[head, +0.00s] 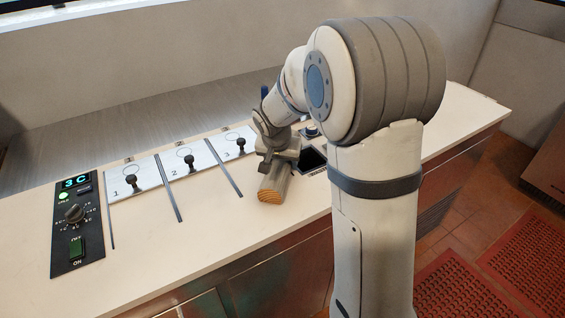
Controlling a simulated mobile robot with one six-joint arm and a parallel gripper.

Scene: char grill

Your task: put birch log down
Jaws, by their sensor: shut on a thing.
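The birch log (270,194) is a short piece with a greyish side and a pale orange cut end that faces the front. It is at the right part of the white counter, beside a dark square opening (312,160). My gripper (277,163) is shut on the log from above. The log appears to be at or very near the counter top; I cannot tell whether it touches. My arm hides part of the area behind it.
Three white numbered plates with black knobs (185,162) stand left of the log, with dark strips between them. A black control panel (77,224) reading "3C" is at the far left. The counter front (190,240) is clear. Red perforated mats (455,285) lie on the floor.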

